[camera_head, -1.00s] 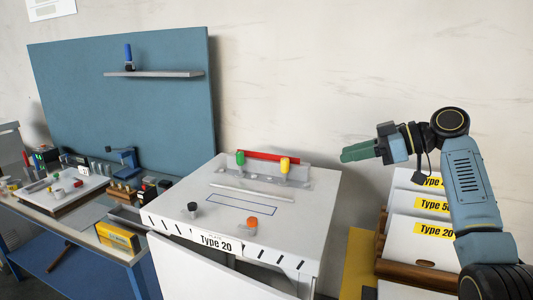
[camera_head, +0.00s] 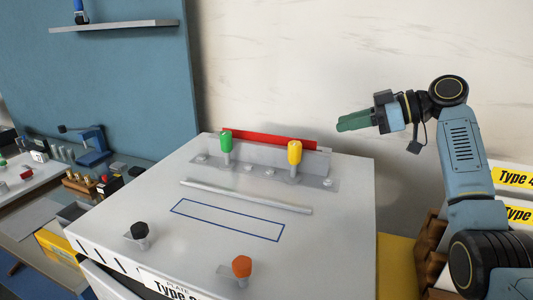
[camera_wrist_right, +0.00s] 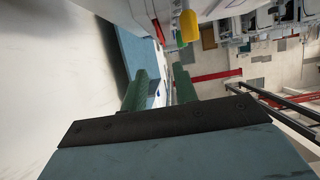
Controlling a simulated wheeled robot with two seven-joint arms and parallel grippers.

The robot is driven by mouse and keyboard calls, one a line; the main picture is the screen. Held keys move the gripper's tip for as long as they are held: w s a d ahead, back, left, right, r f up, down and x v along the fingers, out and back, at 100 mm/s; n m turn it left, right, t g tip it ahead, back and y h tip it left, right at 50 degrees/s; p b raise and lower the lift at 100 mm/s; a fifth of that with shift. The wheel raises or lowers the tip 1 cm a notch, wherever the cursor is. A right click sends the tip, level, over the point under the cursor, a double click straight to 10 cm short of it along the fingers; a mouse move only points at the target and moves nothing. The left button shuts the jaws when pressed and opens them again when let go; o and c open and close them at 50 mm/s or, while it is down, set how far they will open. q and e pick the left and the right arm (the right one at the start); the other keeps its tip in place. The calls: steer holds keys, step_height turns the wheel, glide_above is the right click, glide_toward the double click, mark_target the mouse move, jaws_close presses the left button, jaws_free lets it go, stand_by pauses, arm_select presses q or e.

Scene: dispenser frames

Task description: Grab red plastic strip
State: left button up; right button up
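The red plastic strip (camera_head: 268,139) lies along the top of the metal bracket (camera_head: 308,160) at the back of the white plate top. A green knob (camera_head: 226,141) and a yellow knob (camera_head: 294,152) stand in front of it; the yellow knob also shows in the right wrist view (camera_wrist_right: 188,25). My right gripper (camera_head: 341,123) has green fingers pointing left, beyond the strip's right end and apart from it. In the right wrist view the gripper's two fingers (camera_wrist_right: 159,72) are spread with nothing between them. My left gripper is not in view.
The plate (camera_head: 335,225) carries a silver bar (camera_head: 245,197), a blue outlined rectangle, a black knob (camera_head: 140,231) and an orange knob (camera_head: 242,266). A wall lies behind the plate. A cluttered bench is at left.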

mark_target(308, 144)
steer(key=p+x, duration=0.1)
steer(key=x, duration=0.8)
steer(key=shift+s+f+p, duration=0.1)
steer(key=shift+s+p, duration=0.1)
steer(key=shift+p, duration=0.15)
steer(key=p+x, duration=0.1)
steer(key=x, duration=0.3)
steer(key=shift+a+f, duration=0.1)
steer(key=shift+f, duration=0.1)
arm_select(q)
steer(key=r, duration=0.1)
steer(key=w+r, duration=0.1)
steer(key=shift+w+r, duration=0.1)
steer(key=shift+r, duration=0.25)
arm_select(e)
steer(key=shift+c, duration=0.3)
jaws_close()
